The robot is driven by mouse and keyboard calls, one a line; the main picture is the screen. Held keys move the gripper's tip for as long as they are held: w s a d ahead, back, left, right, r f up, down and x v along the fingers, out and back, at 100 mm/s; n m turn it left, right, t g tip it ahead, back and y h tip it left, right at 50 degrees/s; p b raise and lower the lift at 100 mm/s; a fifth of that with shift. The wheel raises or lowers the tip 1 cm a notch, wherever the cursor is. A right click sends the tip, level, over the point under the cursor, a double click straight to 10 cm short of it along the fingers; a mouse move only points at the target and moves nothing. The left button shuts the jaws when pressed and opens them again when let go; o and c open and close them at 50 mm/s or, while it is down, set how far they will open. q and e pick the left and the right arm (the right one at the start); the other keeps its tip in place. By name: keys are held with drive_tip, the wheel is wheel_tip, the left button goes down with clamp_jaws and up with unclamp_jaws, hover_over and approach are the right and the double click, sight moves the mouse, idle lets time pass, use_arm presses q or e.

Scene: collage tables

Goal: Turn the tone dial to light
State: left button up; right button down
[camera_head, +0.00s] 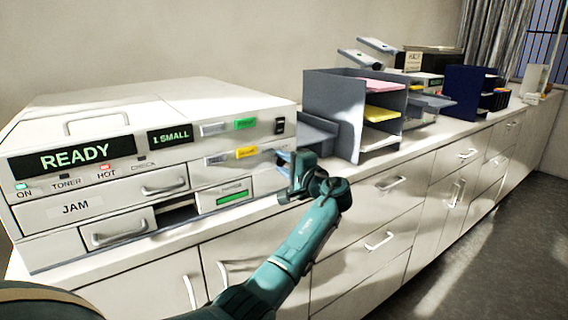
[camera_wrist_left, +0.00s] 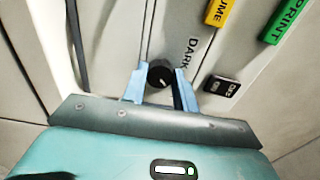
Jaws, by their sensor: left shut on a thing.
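The tone dial (camera_wrist_left: 160,74) is a small round black knob on the machine's pale front panel, seen in the left wrist view. The printed word DARK (camera_wrist_left: 193,52) is beside it; no LIGHT label is readable. My left gripper (camera_wrist_left: 160,84) has its light-blue fingers on both sides of the dial and is shut on it. In the head view the left gripper (camera_head: 284,159) is at the right end of the machine's front (camera_head: 150,160), and its fingers hide the dial. A small pale mark shows on the dial, but its exact setting is unclear. My right gripper is not in view.
Yellow (camera_wrist_left: 222,12) and green (camera_wrist_left: 287,20) buttons and a black switch (camera_wrist_left: 221,86) are close to the dial. A grey paper sorter (camera_head: 328,105) stands just right of the machine. White cabinets (camera_head: 350,245) with handles run below the counter.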

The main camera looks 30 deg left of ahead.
use_arm(q)
drive_tip(key=o, duration=1)
drive_tip(key=b+v, duration=0.2)
drive_tip(key=v, duration=1.1)
drive_tip(key=shift+s+d, duration=0.1)
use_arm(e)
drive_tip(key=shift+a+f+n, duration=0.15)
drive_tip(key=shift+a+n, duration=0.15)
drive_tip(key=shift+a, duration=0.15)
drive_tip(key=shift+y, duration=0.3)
